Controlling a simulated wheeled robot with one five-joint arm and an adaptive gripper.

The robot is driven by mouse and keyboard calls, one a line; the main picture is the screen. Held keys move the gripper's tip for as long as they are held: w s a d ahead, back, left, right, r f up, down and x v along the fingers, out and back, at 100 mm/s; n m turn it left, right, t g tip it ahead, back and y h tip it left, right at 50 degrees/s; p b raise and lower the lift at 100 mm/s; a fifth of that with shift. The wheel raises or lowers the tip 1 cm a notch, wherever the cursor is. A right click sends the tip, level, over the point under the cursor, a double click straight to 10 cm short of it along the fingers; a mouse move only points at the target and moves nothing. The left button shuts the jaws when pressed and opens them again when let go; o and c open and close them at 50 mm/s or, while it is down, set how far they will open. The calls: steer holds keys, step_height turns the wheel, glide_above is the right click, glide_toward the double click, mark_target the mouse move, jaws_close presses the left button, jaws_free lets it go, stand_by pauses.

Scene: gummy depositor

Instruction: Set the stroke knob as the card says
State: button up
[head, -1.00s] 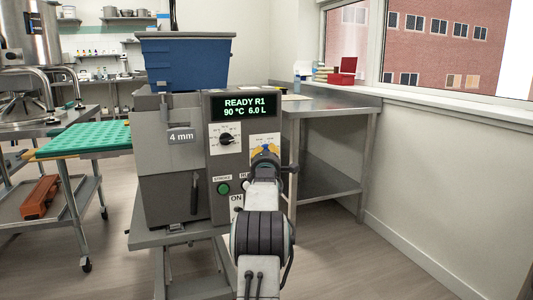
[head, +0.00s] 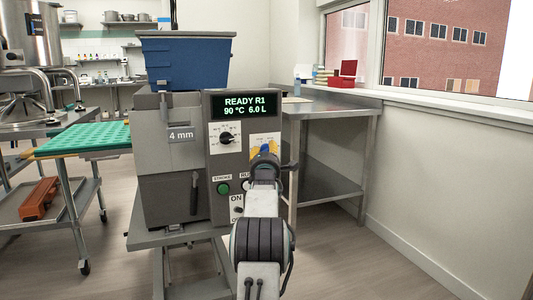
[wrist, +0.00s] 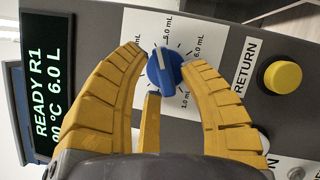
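The stroke knob, a round blue knob (wrist: 164,73) with a white pointer line, sits on a white dial plate (wrist: 140,25) marked in mL. In the wrist view its pointer is directed up and slightly left; the exact mark is hard to read. In the head view my arm mostly hides the knob, and yellow finger parts (head: 255,151) show before the panel. I cannot identify the card. A "4 mm" plate (head: 181,135) is on the machine.
The display (head: 245,106) reads READY R1, 90 °C, 6.0 L. A black selector (head: 227,139), a green button (head: 223,188) and a yellow RETURN button (wrist: 283,77) are close by. A steel table (head: 335,106) stands right, a green tray (head: 85,140) left.

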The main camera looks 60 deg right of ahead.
steer(key=shift+o, duration=0.7)
steer(key=v, duration=1.2)
